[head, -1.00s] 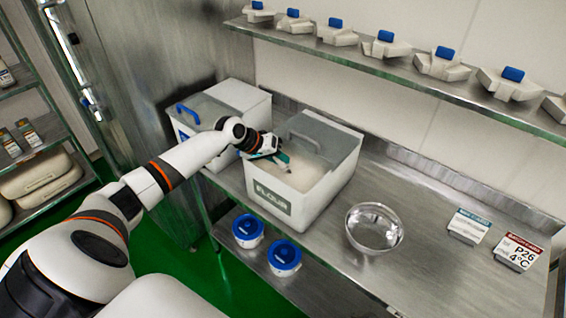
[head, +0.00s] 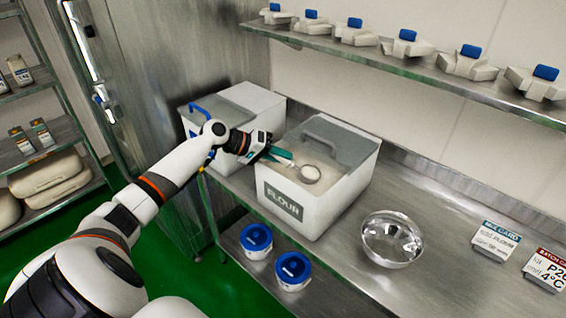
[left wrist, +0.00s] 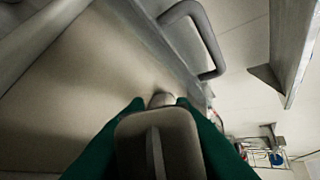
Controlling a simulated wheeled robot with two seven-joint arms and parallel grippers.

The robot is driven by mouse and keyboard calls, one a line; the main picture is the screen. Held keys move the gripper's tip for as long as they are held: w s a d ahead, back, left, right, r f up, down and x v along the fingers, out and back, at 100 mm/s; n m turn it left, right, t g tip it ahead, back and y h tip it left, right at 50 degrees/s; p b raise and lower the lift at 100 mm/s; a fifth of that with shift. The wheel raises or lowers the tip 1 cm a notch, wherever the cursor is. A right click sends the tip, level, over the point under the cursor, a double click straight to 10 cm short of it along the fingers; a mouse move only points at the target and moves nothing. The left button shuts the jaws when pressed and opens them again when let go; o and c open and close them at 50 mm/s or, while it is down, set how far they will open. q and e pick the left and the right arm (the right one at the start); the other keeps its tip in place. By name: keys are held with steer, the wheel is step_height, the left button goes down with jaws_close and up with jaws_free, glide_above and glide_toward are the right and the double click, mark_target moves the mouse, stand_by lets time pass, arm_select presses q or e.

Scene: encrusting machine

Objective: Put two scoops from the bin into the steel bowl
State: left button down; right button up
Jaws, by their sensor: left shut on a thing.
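The flour bin (head: 325,208) stands open on the steel counter, pale flour (head: 341,175) inside. My left gripper (head: 280,156), with green fingers, reaches over the bin's left side and is shut on the handle of a small metal scoop (head: 309,174). The scoop's round cup is over the flour; I cannot tell whether it touches it or how full it is. In the left wrist view the scoop (left wrist: 158,135) shows between the green fingers. The shiny steel bowl (head: 391,240) stands right of the bin, and no flour shows in it. My right gripper is out of view.
A second white bin (head: 250,100) with a blue handle stands behind left. The flour bin's grey handle (head: 323,135) rises at its back. Cards (head: 494,241) lie right of the bowl. Blue-lidded tubs (head: 293,270) sit on the lower shelf. A shelf (head: 400,63) overhangs the counter.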

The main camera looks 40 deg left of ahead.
arm_select(q)
steer(key=shift+s+a+f+h+b, duration=0.15)
steer(key=shift+a+h+b, duration=0.15)
steer(key=shift+b, duration=0.25)
steer(key=shift+a+r+t, duration=0.1)
steer(key=shift+r+t, duration=0.2)
steer(key=shift+r, duration=0.05)
steer(key=shift+a+r+p, duration=0.1)
steer(key=shift+r+p, duration=0.3)
steer(key=shift+r, duration=0.3)
steer(key=shift+n+t+h, duration=0.3)
steer(key=shift+t+h, duration=0.2)
steer(key=shift+h, duration=0.1)
steer(key=shift+s+a+r+p, duration=0.2)
steer(key=shift+r+p, duration=0.35)
steer(key=shift+r, duration=0.85)
steer(key=shift+s+a+r+p, duration=0.1)
steer(key=shift+a+r+p, duration=0.15)
steer(key=shift+r+p, duration=0.75)
steer(key=shift+s+a+r+p, duration=0.1)
steer(key=shift+a+r+p, duration=0.1)
steer(key=shift+r, duration=1.6)
